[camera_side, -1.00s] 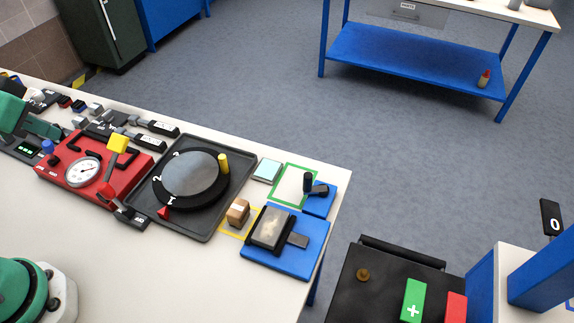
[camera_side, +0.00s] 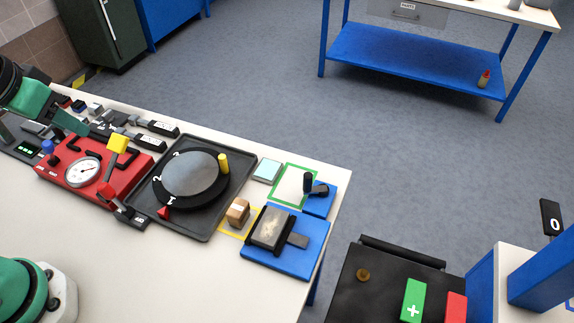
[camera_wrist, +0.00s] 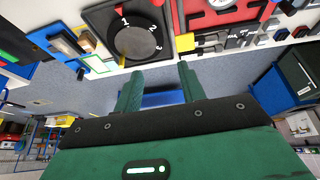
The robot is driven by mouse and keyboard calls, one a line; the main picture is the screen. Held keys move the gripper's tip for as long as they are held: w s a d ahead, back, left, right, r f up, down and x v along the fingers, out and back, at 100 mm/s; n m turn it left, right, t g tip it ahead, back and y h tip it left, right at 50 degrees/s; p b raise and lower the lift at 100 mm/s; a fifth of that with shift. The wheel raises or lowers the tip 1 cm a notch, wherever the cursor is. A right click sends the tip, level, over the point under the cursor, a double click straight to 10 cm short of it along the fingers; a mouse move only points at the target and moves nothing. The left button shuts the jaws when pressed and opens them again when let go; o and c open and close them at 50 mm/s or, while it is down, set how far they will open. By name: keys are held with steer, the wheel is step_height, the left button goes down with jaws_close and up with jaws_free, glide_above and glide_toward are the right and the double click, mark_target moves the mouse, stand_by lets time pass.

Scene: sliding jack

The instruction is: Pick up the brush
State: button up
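I cannot tell for sure which item is the brush. Black-handled tools with white labels and grey ends (camera_side: 152,142) lie at the back left of the white bench, behind the red gauge box, but they are too small to identify. My gripper (camera_side: 78,130) is above the back left of the bench, close to the red box in the picture. In the wrist view my gripper (camera_wrist: 160,82) has its two green fingers apart with nothing between them.
The red box (camera_side: 125,178) carries a gauge and a yellow-topped lever. Right of it are a dark tray (camera_side: 205,228) with a numbered turntable (camera_side: 190,172), a wooden block (camera_side: 238,212) and a blue-based jack (camera_side: 278,262). The front of the bench (camera_side: 150,275) is clear.

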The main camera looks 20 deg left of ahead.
steer(key=w+d+f+g, duration=0.1)
steer(key=w+d+f, duration=0.1)
steer(key=w+d, duration=0.3)
steer(key=g, duration=0.4)
glide_above(237, 207)
steer(key=f, duration=1.3)
steer(key=shift+w+a+f, duration=0.15)
steer(key=shift+w+f, duration=0.1)
steer(key=shift+f, duration=1.45)
steer(key=shift+s+d+f, duration=0.1)
steer(key=shift+s+f, duration=0.05)
steer(key=shift+f, duration=1.15)
steer(key=shift+s+d+f, duration=0.1)
steer(key=shift+f, duration=1.2)
